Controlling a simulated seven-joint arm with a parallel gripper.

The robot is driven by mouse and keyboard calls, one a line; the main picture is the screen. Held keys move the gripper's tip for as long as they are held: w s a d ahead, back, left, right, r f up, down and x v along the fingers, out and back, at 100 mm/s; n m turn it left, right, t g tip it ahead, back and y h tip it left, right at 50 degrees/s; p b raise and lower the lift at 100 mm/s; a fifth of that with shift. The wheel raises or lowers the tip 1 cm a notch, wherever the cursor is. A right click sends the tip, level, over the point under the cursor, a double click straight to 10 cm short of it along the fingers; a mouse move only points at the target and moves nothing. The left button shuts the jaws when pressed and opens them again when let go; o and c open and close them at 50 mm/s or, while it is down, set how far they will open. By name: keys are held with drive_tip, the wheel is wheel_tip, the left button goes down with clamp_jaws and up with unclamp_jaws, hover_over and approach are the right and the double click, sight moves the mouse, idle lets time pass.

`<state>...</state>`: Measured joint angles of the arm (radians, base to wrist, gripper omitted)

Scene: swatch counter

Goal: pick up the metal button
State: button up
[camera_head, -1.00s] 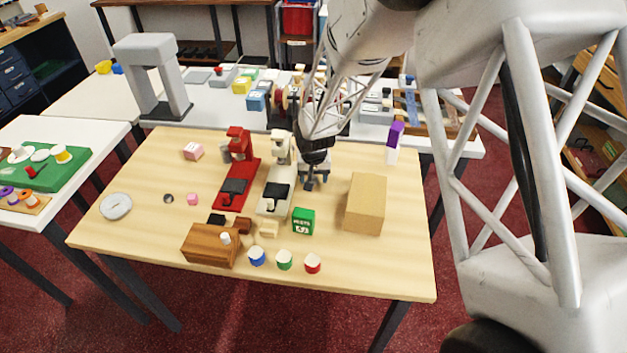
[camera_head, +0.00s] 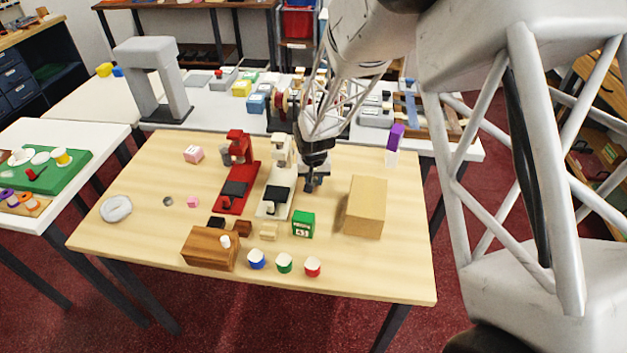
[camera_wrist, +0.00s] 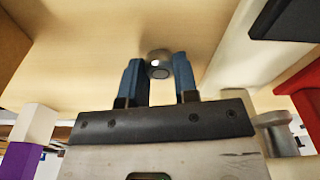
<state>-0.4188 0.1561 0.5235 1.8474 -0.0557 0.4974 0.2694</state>
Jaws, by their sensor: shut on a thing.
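The metal button (camera_wrist: 159,58) is a small round silver-grey piece. It shows in the wrist view between the tips of the two blue fingers of my gripper (camera_wrist: 159,75), which are shut on it. In the head view my gripper (camera_head: 314,187) points down low over the light wooden table (camera_head: 345,270), just right of the cream press (camera_head: 273,200) and left of the tan box (camera_head: 366,206). The button is hidden there, and I cannot tell whether it touches the tabletop.
The red press (camera_head: 233,190) stands left of the cream one. A green box (camera_head: 303,224) lies in front of my gripper. A brown wooden block (camera_head: 211,247) sits near the front edge. A purple-and-white piece (camera_head: 395,141) stands at the back right. The table's front right is clear.

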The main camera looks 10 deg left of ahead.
wheel_tip(320, 180, up, 10)
drive_tip(key=shift+f, duration=0.2)
idle(0.3)
drive_tip(key=shift+d, duration=0.1)
idle(0.4)
drive_tip(key=shift+n, duration=0.7)
drive_tip(key=s+d+r, duration=0.1)
drive_tip(key=s+d, duration=0.2)
drive_tip(key=s+d+r, duration=0.1)
drive_tip(key=s+d, duration=0.3)
drive_tip(key=s+d+r, duration=0.1)
drive_tip(key=s+d, duration=0.3)
drive_tip(key=shift+d+r, duration=0.2)
drive_tip(key=shift+r, duration=0.15)
drive_tip(key=s+d, duration=0.5)
drive_tip(key=s, duration=0.2)
drive_tip(key=s+d+n, duration=0.1)
drive_tip(key=s+d, duration=0.3)
drive_tip(key=s, duration=0.4)
drive_tip(key=shift+s+d+n, duration=0.15)
drive_tip(key=shift+d+n, duration=0.15)
drive_tip(key=shift+d, duration=0.05)
hover_over(377, 198)
drive_tip(key=shift+f, duration=0.7)
